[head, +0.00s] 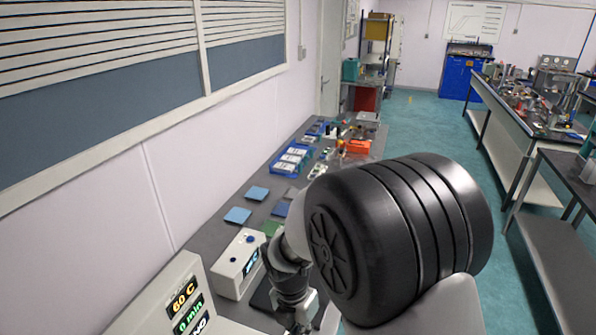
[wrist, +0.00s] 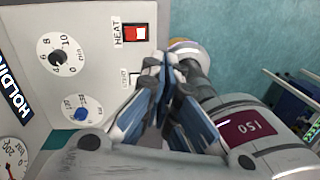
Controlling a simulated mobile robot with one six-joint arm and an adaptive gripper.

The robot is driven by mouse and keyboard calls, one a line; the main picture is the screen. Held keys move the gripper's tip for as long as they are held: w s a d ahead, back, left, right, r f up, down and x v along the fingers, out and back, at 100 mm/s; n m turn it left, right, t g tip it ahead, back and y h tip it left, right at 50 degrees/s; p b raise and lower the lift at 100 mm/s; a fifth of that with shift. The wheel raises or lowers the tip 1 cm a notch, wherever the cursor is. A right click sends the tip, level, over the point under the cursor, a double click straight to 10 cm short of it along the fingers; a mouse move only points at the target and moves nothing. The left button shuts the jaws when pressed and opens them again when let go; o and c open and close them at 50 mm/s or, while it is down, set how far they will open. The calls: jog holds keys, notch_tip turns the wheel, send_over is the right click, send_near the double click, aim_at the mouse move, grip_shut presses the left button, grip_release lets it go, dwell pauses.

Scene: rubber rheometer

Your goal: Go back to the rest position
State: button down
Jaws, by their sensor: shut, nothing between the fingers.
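My gripper (wrist: 166,62) shows in the wrist view with its blue-and-grey fingers together and nothing between them. It is in front of a light panel (wrist: 95,15) with a red HEAT switch (wrist: 135,33), a dial marked to 10 (wrist: 62,55) and a blue knob (wrist: 82,113). I cannot tell whether the fingers touch the panel. In the head view my arm covers the middle and lower right, and the fingertips cannot be made out. A machine with a display reading 60 C and 0 min (head: 188,305) stands at the lower left.
A grey bench (head: 225,195) runs along the left wall. It carries a white box with a blue knob (head: 234,263), flat blue sheets (head: 238,215) and blue trays (head: 289,160). More benches (head: 535,120) stand at the right. The green floor (head: 415,125) between is clear.

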jog(key=s+d+r+m+t+y+b, duration=0.1)
jog(key=s+d+r+m+b, duration=0.3)
jog(key=m, duration=0.4)
jog(key=s+d+r+m+t+b, duration=0.1)
jog(key=s+d+r+m+b, duration=0.2)
jog(key=d+r+m, duration=0.3)
jog(key=s+d+f+m+t+b, duration=0.1)
jog(key=s+m+b, duration=0.4)
jog(key=s+m, duration=0.5)
jog(key=d+m+t, duration=0.1)
jog(key=d+m, duration=0.1)
jog(key=m, duration=0.3)
jog(key=shift+s+d+m+t, duration=0.3)
jog(key=shift+s+d+t, duration=0.05)
jog(key=shift+s+t, duration=0.05)
